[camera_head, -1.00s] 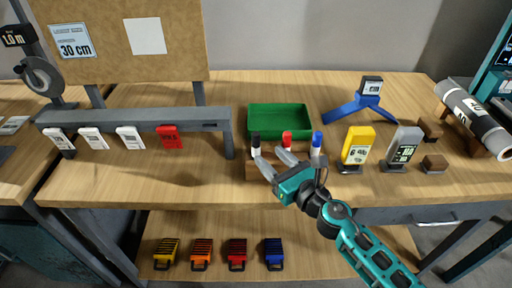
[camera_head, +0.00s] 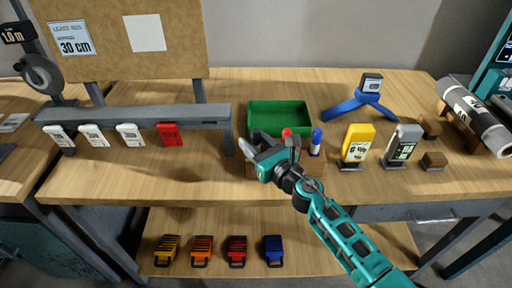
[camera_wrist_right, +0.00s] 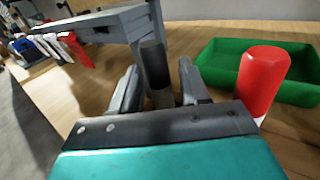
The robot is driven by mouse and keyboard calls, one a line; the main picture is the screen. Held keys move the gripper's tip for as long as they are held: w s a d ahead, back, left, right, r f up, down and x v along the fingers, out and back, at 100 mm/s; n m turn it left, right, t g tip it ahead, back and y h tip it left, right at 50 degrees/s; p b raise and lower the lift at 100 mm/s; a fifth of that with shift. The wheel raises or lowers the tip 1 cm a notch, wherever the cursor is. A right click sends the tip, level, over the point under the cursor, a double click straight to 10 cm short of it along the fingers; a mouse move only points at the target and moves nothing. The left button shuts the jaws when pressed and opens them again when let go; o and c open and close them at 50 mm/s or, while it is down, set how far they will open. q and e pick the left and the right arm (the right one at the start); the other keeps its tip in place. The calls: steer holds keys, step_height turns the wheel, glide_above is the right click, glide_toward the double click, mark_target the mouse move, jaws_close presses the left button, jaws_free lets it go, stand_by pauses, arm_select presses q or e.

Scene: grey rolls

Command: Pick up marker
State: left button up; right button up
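My right gripper (camera_head: 253,142) is at the marker block (camera_head: 252,169), reaching in from the lower right. In the right wrist view its two fingers (camera_wrist_right: 160,85) stand apart on either side of a black-capped marker (camera_wrist_right: 155,66). Some space shows between the fingers and the marker. In the head view the gripper hides that marker. The red marker (camera_head: 287,132) is upright just right of the gripper, partly covered by it; it is large in the wrist view (camera_wrist_right: 262,80). The blue marker (camera_head: 316,138) stands upright at the right. My left gripper is out of view.
A green tray (camera_head: 280,105) sits behind the markers. A yellow device (camera_head: 358,143) and a grey device (camera_head: 403,143) stand to the right. A grey rail (camera_head: 135,117) with hanging tags is on the left. Bare table lies between its legs and the front edge.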

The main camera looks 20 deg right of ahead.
jaws_close()
steer(key=shift+r, duration=0.1)
stand_by(0.3)
